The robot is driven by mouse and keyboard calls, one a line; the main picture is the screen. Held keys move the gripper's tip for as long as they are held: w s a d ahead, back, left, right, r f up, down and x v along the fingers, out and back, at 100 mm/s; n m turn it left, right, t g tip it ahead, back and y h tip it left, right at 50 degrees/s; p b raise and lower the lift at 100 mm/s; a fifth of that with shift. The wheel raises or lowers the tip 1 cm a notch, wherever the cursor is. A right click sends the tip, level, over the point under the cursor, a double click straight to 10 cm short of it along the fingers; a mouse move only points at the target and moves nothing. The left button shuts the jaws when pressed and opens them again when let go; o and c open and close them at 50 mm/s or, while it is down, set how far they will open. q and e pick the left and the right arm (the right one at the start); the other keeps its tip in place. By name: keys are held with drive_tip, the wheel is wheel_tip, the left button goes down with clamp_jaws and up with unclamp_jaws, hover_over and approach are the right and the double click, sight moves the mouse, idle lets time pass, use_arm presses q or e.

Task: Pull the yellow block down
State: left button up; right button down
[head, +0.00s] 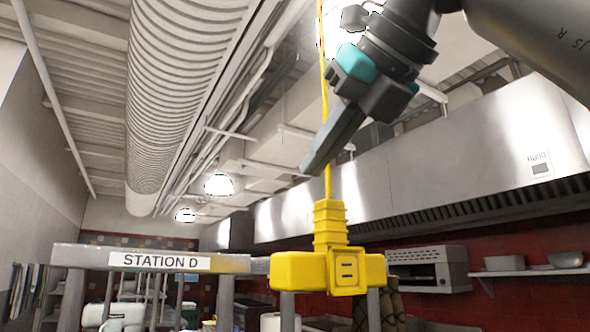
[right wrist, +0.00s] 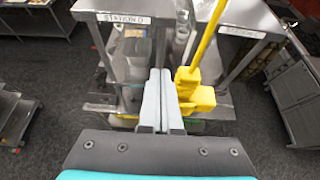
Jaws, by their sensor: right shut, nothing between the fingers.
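The yellow block (head: 328,270) hangs from a yellow cord (head: 325,100) that runs up out of the head view. It has a ribbed neck and an outlet-like face with slots. My right gripper (head: 308,168) comes in from the upper right, above the block and close to the cord. Its fingers are shut with nothing between them. In the right wrist view the fingertips (right wrist: 155,72) are together, and the yellow block (right wrist: 195,95) is just to their right. I cannot tell whether the fingers touch the cord. My left gripper is not in view.
A metal frame with a "STATION D" sign (head: 160,262) stands behind the block at left. A steel hood (head: 430,185) runs along the back right. A wall shelf (head: 530,270) holds pans. Dark floor (right wrist: 50,100) shows left in the wrist view.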

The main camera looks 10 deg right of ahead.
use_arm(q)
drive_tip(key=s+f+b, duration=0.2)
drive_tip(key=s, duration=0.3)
use_arm(e)
drive_tip(key=w+f, duration=0.1)
drive_tip(key=f, duration=0.1)
drive_tip(key=w+a+f, duration=0.1)
drive_tip(key=w+f, duration=0.1)
drive_tip(key=w+f+b, duration=0.1)
drive_tip(key=f, duration=0.1)
drive_tip(key=shift+w+a, duration=0.3)
drive_tip(key=shift+w, duration=0.05)
drive_tip(key=shift+w+a+f+b, duration=0.15)
drive_tip(key=shift+w+f+b, duration=0.1)
drive_tip(key=shift+f+b, duration=0.3)
drive_tip(key=shift+f, duration=0.15)
drive_tip(key=shift+w+f+b, duration=0.1)
drive_tip(key=shift+f+b, duration=0.3)
drive_tip(key=shift+b, duration=0.2)
use_arm(q)
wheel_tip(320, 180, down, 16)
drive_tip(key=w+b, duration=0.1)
drive_tip(key=b, duration=1.1)
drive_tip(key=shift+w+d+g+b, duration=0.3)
drive_tip(key=shift+b, duration=0.05)
use_arm(e)
wheel_tip(320, 180, down, 13)
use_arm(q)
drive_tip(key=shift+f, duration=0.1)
